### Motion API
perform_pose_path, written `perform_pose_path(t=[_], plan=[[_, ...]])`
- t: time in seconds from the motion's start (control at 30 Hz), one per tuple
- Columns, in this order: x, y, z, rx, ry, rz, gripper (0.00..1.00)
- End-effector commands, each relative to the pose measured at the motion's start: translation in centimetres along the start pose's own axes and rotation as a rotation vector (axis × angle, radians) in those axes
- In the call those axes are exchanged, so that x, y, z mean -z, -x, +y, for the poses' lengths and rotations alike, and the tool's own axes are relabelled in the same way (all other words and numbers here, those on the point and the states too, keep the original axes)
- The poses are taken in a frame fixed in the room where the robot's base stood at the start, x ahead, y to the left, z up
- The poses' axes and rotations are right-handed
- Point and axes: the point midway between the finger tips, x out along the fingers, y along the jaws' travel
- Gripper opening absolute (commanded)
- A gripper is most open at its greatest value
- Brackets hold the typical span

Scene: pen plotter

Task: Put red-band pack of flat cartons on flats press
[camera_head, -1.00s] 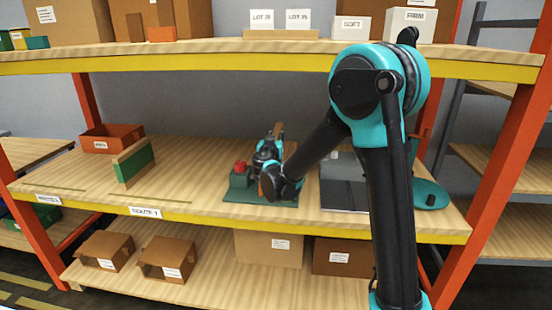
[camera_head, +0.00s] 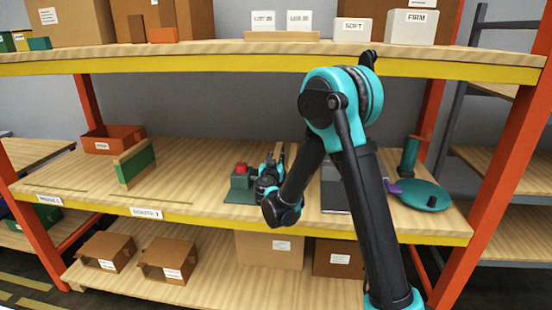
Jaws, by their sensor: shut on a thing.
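My gripper (camera_head: 270,172) is over the middle shelf, right of a dark green device with a red knob (camera_head: 241,176), which may be the flats press. The gripper is mostly hidden by its own wrist, and its fingertips do not show clearly. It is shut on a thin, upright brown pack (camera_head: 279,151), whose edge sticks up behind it. No red band shows on this pack from here. Whether it touches the device's green base cannot be told. Another pack of flat cartons with a green face (camera_head: 136,167) stands on edge at the left.
An orange-red bin (camera_head: 112,146) stands at the back left. A grey device (camera_head: 334,190) is partly behind my arm, with a round teal plate (camera_head: 424,194) to the right. The upper shelf (camera_head: 200,56) overhangs. Shelf room is clear left of the green device.

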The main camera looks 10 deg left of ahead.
Motion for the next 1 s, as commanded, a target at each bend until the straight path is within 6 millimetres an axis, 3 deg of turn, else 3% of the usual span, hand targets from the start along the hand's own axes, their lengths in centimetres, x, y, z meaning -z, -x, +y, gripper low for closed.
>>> perform_pose_path(t=[0.1,0.13,0.27,0.67,1.0], plan=[[-0.3,0.0,0.0,0.0,0.0,0.0,0.0],[-0.2,0.0,0.0,0.0,0.0,0.0,0.29],[-0.2,0.0,0.0,0.0,0.0,0.0,0.45],[0.1,0.2,0.0,0.001,0.0,0.0,0.46],[0.1,6.5,-0.1,0.003,0.0,0.0,0.46]])
